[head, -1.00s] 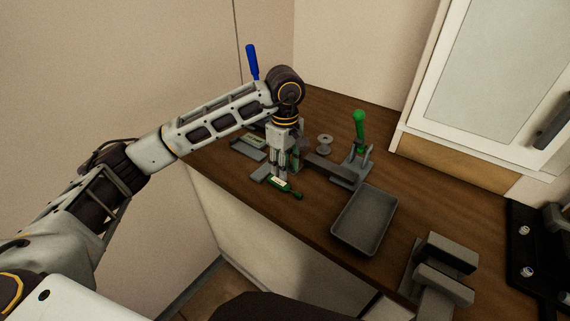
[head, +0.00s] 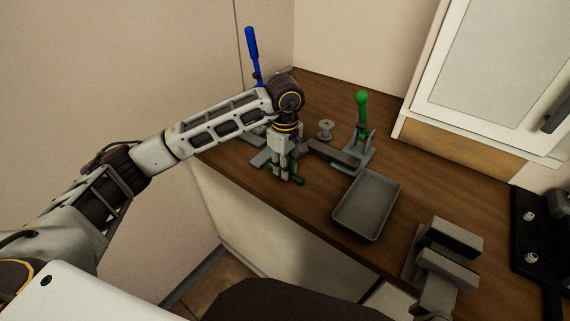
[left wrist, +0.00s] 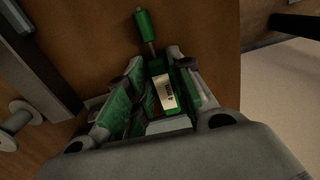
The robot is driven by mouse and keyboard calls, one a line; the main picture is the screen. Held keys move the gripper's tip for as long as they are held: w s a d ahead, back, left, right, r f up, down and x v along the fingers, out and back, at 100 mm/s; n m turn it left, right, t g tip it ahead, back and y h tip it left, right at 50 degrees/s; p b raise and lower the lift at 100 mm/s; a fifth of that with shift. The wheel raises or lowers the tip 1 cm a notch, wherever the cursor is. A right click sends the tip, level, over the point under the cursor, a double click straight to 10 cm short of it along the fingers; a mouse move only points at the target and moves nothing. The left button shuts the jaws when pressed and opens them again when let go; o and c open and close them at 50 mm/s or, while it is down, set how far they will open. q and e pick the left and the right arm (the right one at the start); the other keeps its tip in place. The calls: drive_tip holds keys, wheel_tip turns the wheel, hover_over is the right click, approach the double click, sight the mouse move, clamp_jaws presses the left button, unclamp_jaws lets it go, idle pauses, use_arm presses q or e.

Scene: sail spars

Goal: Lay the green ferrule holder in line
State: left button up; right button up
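The green ferrule holder (left wrist: 161,70), with a white label and a thin neck to a green grip, lies on the wooden counter. In the left wrist view it lies between the fingers of my left gripper (left wrist: 156,62), closer to the right finger. The fingers stand apart, with a gap visible on the left side. In the head view my left gripper (head: 287,180) points down over the holder and hides most of it; a green end (head: 298,181) shows beside the fingertips. My right gripper is not in view.
A grey tray (head: 338,217) lies right of the gripper. A green-handled clamp (head: 362,115) and a grey spool (head: 325,129) stand behind. A blue handle (head: 252,55) rises behind my arm. A grey block fixture (head: 450,240) stands at the right. Bare counter separates them.

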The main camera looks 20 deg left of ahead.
use_arm(q)
drive_tip(key=shift+c, duration=0.6)
drive_tip(key=shift+r, duration=0.3)
drive_tip(key=shift+r+p, duration=0.3)
drive_tip(key=shift+r, duration=0.6)
drive_tip(key=shift+r+p, duration=0.4)
drive_tip(key=shift+r, duration=0.35)
drive_tip(key=shift+r+p, duration=0.3)
drive_tip(key=shift+r, duration=0.25)
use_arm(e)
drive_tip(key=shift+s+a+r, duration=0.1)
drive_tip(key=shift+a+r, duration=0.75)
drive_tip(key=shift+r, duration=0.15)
